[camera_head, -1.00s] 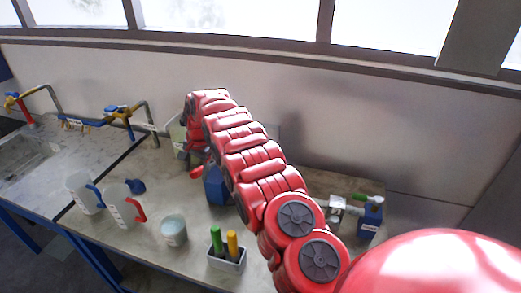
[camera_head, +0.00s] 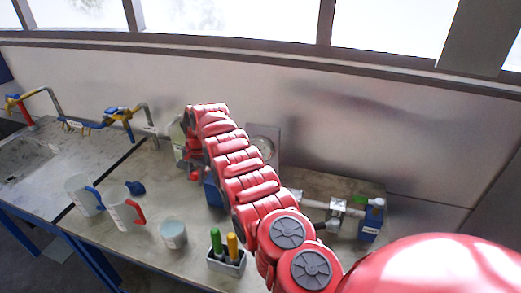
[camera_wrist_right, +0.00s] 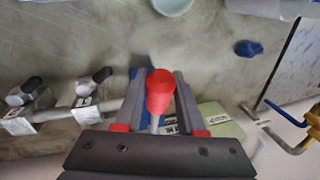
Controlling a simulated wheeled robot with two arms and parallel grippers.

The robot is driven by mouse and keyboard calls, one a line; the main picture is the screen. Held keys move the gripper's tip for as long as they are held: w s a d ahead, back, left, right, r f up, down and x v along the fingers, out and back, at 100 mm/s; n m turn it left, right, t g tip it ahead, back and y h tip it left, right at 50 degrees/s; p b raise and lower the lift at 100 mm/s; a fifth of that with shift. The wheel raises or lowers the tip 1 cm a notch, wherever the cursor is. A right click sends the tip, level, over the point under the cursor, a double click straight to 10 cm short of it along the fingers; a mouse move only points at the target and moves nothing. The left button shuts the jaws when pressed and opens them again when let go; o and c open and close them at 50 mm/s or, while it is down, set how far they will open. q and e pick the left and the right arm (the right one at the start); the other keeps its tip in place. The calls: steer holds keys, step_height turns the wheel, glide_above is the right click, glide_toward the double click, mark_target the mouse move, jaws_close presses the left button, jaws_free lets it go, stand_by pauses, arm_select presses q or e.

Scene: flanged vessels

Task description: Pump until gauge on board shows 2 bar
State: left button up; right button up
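The gauge (camera_head: 264,144) is a round dial on a grey board behind my right arm; its needle is too small to read. The blue pump body (camera_head: 211,190) stands on the bench, partly hidden by my right arm. A red handle (camera_wrist_right: 160,91) stands between the fingers of my right gripper (camera_wrist_right: 158,86) in the right wrist view, with a narrow gap to the left finger. In the head view my right gripper (camera_head: 194,160) points down beside the pump. My left gripper is not in view.
Jugs with a blue handle (camera_head: 82,196) and a red handle (camera_head: 122,210), a cup (camera_head: 173,233) and a holder with green and yellow handles (camera_head: 227,262) stand at the front. A grey pipe with valves (camera_head: 338,207) runs at right. A sink (camera_head: 25,150) is at left.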

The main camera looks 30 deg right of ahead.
jaws_close()
steer(key=shift+d, duration=0.1)
stand_by(0.6)
